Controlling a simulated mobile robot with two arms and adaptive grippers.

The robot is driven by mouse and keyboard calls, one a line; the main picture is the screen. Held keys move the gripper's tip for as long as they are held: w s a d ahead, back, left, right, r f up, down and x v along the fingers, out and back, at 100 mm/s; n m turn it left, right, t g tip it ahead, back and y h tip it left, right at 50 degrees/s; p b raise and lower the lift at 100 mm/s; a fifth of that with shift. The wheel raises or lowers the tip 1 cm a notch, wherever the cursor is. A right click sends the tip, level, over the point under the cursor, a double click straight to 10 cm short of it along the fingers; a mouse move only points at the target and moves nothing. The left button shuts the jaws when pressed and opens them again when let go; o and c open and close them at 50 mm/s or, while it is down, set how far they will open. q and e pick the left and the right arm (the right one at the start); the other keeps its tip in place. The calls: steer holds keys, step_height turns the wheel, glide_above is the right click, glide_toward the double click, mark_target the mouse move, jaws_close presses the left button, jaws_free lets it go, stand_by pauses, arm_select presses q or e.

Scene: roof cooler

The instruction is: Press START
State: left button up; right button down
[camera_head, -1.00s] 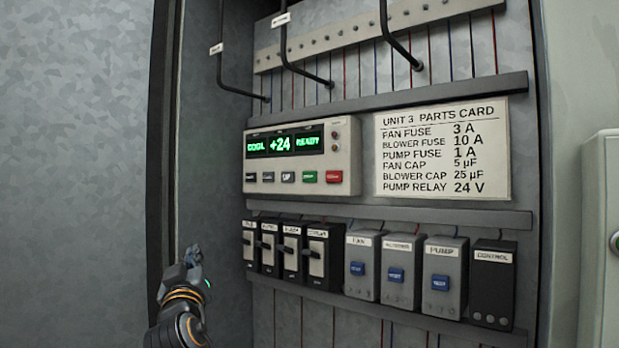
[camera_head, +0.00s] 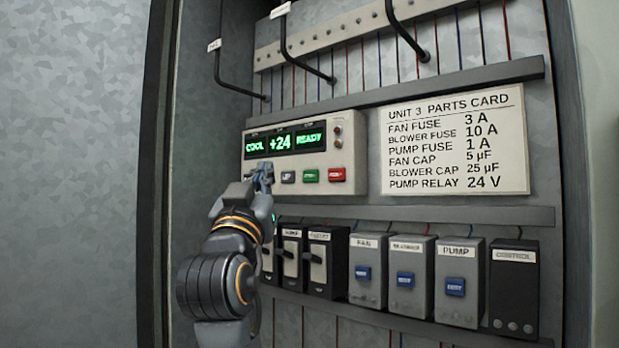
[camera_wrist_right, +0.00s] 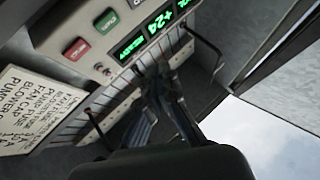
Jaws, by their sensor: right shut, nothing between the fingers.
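The control panel (camera_head: 335,155) is a pale box whose green displays read COOL, +24 and READY. On its lower row are a dark button (camera_head: 288,177), a green button (camera_head: 310,176) and a red button (camera_head: 337,174); their labels are too small to read surely. My right gripper (camera_head: 264,175) is shut and empty, in front of the panel's lower left, left of the green button. It hides the leftmost buttons; contact is unclear. In the right wrist view the green button (camera_wrist_right: 107,21) and red button (camera_wrist_right: 76,48) lie left of the fingers (camera_wrist_right: 163,80). My left gripper is out of view.
Below the panel are black breakers (camera_head: 327,262), partly behind my right arm, and grey modules with blue buttons (camera_head: 456,285). A black control module (camera_head: 513,288) stands at right. The parts card (camera_head: 455,140) hangs right of the panel. Dark bent rods (camera_head: 308,70) protrude above.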

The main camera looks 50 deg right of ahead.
mark_target(311, 176)
steer(key=shift+w+d, duration=0.15)
steer(key=shift+d, duration=1.35)
steer(key=shift+w+d, duration=0.15)
steer(key=shift+d, duration=1.3)
steer(key=shift+w+d, duration=0.15)
steer(key=shift+d, duration=1.35)
steer(key=shift+d, duration=0.15)
steer(key=shift+d, duration=0.3)
